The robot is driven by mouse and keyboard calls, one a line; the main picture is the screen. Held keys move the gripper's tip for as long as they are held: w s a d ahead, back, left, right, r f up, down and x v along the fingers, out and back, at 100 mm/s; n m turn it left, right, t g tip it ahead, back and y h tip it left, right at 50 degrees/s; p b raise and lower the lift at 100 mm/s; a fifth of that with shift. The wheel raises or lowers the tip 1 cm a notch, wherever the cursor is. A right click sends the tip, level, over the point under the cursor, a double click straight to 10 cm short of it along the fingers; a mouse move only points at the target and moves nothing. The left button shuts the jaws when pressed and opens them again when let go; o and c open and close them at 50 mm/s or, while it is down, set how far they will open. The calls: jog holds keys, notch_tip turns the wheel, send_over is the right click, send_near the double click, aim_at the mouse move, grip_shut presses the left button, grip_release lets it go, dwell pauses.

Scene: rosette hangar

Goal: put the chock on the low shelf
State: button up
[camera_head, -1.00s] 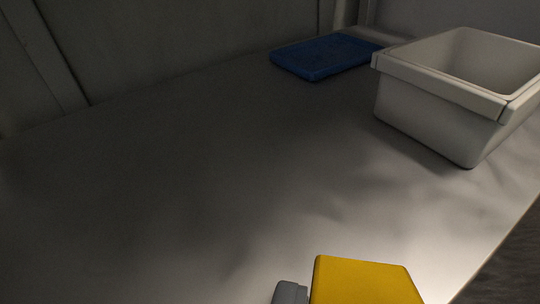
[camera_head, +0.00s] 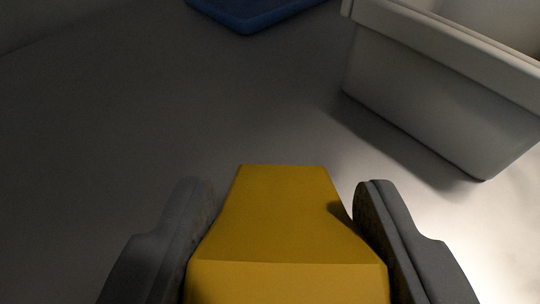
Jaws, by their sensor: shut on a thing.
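The yellow chock (camera_head: 280,225) is a wedge-like block at the bottom middle of the view. My gripper (camera_head: 283,205) is shut on it, with one grey finger on its left and one on its right. The chock's lower end is cut off by the picture edge. A grey surface (camera_head: 150,130) spreads out below and beyond the chock. I cannot tell whether this surface is the low shelf, or whether the chock touches it.
A pale grey bin (camera_head: 430,100) stands at the upper right, close beyond the right finger. A blue tray or lid (camera_head: 250,18) lies flat at the top middle. The left and centre of the surface are clear.

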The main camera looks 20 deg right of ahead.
aim_at(279, 250)
jog(key=shift+w+d, duration=0.2)
jog(key=shift+w, duration=0.25)
notch_tip(279, 250, down, 4)
jog(key=shift+w+r+b, duration=0.15)
jog(key=shift+b, duration=1.05)
jog(key=shift+r, duration=0.15)
jog(key=o, duration=1.1)
jog(key=shift+o, duration=0.2)
